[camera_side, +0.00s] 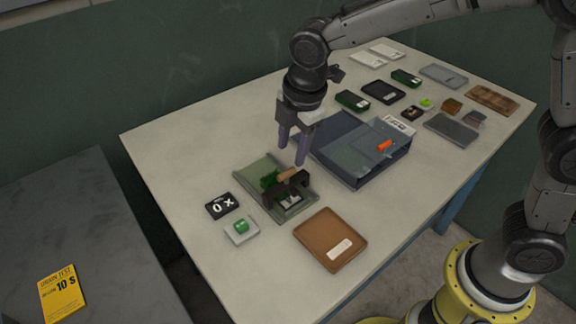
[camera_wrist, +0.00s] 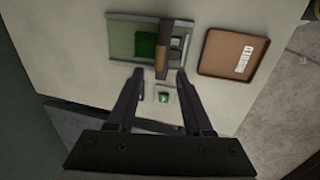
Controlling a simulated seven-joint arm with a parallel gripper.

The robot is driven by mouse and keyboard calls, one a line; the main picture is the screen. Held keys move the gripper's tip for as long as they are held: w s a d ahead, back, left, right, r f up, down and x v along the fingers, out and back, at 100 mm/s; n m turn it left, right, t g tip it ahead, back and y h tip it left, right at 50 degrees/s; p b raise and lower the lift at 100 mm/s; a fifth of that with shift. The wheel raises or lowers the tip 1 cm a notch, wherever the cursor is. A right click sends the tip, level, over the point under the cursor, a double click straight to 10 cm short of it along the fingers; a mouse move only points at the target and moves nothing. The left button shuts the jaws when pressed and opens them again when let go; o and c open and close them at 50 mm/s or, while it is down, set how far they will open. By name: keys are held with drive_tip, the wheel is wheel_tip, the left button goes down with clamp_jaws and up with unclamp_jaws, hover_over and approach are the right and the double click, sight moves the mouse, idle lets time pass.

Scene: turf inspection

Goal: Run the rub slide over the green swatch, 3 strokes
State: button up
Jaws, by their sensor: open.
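The rub slide is a dark bridge (camera_side: 292,193) with a wooden handle (camera_side: 287,175), standing on a grey-green base plate (camera_side: 255,178). The green swatch (camera_side: 268,180) lies on that plate beside the bridge, and shows as a dark green square in the wrist view (camera_wrist: 146,45). My gripper (camera_side: 291,154) is open and empty, pointing down, apparently just above the slide. In the wrist view the handle (camera_wrist: 162,58) appears between the open fingertips (camera_wrist: 160,71). Contact with the handle cannot be seen.
A black counter (camera_side: 222,205) reads 0 x. Near it are a white tile with a green cube (camera_side: 241,226) and a brown tray (camera_side: 330,238). The table's left part is clear.

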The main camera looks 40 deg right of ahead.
sight(287, 172)
drive_tip(key=f, duration=0.3)
drive_tip(key=w+f, duration=0.1)
drive_tip(key=f, duration=0.2)
drive_tip(key=shift+w+f, duration=0.15)
drive_tip(key=shift+f, duration=0.2)
clamp_jaws()
idle(1.1)
